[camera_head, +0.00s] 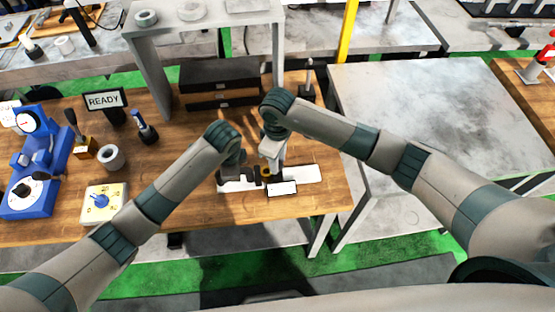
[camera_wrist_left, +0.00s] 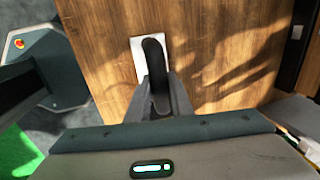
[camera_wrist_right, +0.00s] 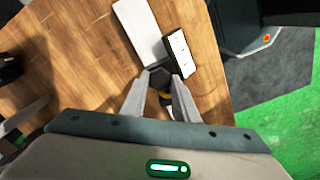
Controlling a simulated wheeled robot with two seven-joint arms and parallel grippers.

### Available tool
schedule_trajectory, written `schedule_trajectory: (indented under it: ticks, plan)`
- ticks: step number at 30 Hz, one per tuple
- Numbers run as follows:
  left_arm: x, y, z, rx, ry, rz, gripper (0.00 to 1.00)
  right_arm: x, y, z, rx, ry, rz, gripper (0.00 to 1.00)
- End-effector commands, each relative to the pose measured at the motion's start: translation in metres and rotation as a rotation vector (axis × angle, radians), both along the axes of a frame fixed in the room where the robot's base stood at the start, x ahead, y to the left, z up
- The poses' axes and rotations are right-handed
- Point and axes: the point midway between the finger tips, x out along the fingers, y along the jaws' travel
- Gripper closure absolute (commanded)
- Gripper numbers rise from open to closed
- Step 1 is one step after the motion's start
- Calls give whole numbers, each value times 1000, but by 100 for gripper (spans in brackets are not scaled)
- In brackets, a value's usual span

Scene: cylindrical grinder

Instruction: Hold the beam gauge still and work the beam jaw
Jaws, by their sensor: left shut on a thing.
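The beam gauge lies on the wooden bench in the head view, a long pale bar (camera_head: 305,175) with dark parts and a small white-faced readout box (camera_head: 283,188). The readout (camera_wrist_right: 179,50) also shows in the right wrist view. My left gripper (camera_head: 231,172) is shut on a black curved grip (camera_wrist_left: 154,60) at the gauge's left part. My right gripper (camera_wrist_right: 160,78) is at the gauge's middle, beside the readout. Its fingers stand apart with a small dark part, perhaps the beam jaw, between their tips; I cannot tell whether they touch it. The grippers hide much of the gauge.
To the left on the bench (camera_head: 190,210) are a blue dial fixture (camera_head: 45,165), a pale pad with a blue knob (camera_head: 103,203), a metal ring (camera_head: 110,157) and a READY sign (camera_head: 104,100). A dark case (camera_head: 220,75) stands behind. A grey table (camera_head: 420,100) is at the right.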

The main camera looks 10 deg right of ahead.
Motion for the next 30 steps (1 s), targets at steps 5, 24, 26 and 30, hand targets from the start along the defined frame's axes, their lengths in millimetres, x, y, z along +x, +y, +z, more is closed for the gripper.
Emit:
schedule_trajectory:
  ticks: [5,24,26,30]
  plan:
    - [1,0,1,0,-1,1,100,1,-13,0,-1,0,-2,100]
    - [1,2,0,4,0,2,100,1,-83,1,-5,-2,-3,100]
    - [1,3,0,5,0,3,100,1,-84,1,-6,-1,-3,100]
    - [1,3,0,5,0,3,100,1,-83,0,-4,-1,-3,54]
